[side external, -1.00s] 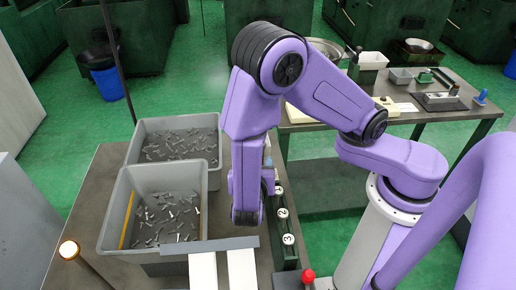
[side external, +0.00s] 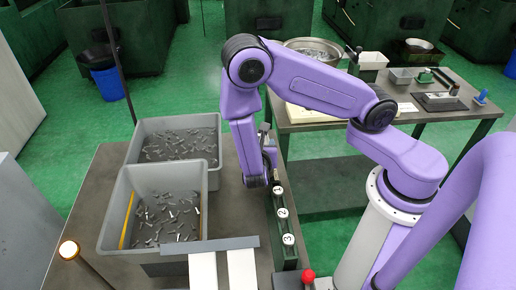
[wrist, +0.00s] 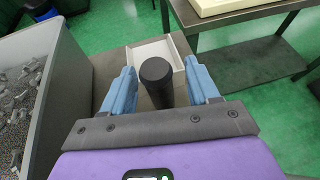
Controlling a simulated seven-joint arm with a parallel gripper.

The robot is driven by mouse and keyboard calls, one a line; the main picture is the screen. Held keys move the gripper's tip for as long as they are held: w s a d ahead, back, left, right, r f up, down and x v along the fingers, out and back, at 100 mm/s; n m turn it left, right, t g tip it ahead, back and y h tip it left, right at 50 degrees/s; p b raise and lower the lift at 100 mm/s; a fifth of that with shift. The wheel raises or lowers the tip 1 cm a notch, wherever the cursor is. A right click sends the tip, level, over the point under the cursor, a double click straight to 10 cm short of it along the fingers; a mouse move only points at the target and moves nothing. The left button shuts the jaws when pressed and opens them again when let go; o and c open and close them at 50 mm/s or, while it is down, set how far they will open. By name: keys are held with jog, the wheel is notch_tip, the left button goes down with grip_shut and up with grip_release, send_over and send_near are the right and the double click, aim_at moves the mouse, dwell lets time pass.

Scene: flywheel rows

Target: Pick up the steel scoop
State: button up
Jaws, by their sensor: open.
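In the wrist view a dark, round-ended upright handle (wrist: 156,84) stands between my fingers, in front of a pale open-topped box (wrist: 178,46). It looks like the scoop's handle; no steel bowl shows, so I cannot be sure. My gripper (wrist: 160,72) is open, with one blue finger on each side of the handle and a visible gap on both sides. In the side view the grey handle end (side external: 265,128) shows just behind my wrist, at the table's far right edge. My fingers are mostly hidden there by the arm.
Two grey bins (side external: 118,200) (side external: 135,140) of small metal parts stand left of my gripper. A green rack with numbered round tags (side external: 282,214) runs along the table's right edge. A second table (side external: 440,118) with a metal bowl and trays stands behind, across a floor gap.

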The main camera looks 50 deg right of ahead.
jog(key=shift+x, duration=0.85)
grip_shut()
dwell(0.8)
